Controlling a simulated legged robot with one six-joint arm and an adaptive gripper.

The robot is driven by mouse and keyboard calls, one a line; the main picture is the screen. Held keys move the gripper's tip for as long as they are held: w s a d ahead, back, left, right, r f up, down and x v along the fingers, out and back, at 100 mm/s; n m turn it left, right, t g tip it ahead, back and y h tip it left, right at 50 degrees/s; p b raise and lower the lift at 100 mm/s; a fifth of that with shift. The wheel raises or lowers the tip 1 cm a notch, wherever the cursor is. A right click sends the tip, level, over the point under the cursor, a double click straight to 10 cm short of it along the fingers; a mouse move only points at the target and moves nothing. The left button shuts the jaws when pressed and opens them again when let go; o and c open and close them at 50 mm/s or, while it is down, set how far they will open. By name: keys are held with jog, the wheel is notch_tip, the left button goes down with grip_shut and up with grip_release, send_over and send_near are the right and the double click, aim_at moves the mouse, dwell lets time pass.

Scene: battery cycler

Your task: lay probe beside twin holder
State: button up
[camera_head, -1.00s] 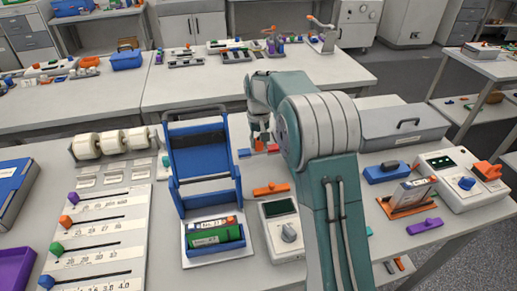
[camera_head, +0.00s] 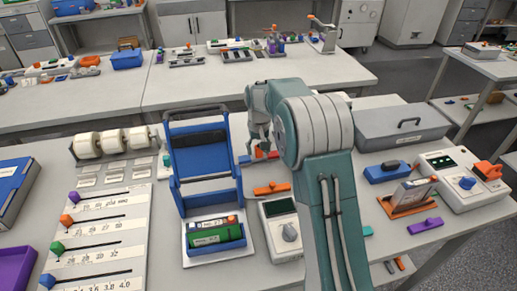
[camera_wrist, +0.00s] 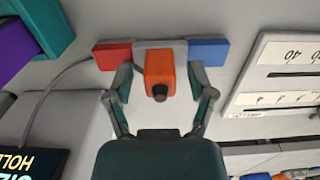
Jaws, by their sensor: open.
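An orange block with a black tip (camera_wrist: 160,70), which looks like the probe, sits at the grey middle of a bar with a red end (camera_wrist: 113,56) and a blue end (camera_wrist: 208,52). A grey cable runs from the bar to the left. My gripper (camera_wrist: 160,82) is open, one finger on each side of the orange block, with gaps showing. In the head view my gripper (camera_head: 258,147) is low over the bench behind the orange bar. A blue holder (camera_head: 241,242) with green cells stands at the front. I cannot tell whether it is the twin holder.
A meter with a grey dial (camera_head: 280,230) stands left of my arm. An orange bar (camera_head: 272,189) lies behind it. A grey case (camera_head: 400,125) and an orange cradle with a grey cell (camera_head: 407,206) are to the right. A slider board (camera_head: 97,235) is on the left.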

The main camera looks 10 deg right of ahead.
notch_tip(320, 180, up, 12)
jog(key=s+r+t, duration=0.1)
jog(key=s+r, duration=0.5)
jog(key=s, duration=0.1)
jog(key=s+r+t, duration=0.2)
jog(key=s, duration=0.8)
jog(key=s+r+t, duration=0.1)
jog(key=s+r, duration=0.1)
jog(key=s, duration=0.7)
jog(key=s+f+t, duration=0.1)
jog(key=s+f, duration=0.4)
jog(key=s, duration=0.5)
jog(key=shift+f+t, duration=0.15)
jog(key=shift+t, duration=0.15)
jog(key=shift+a, duration=0.15)
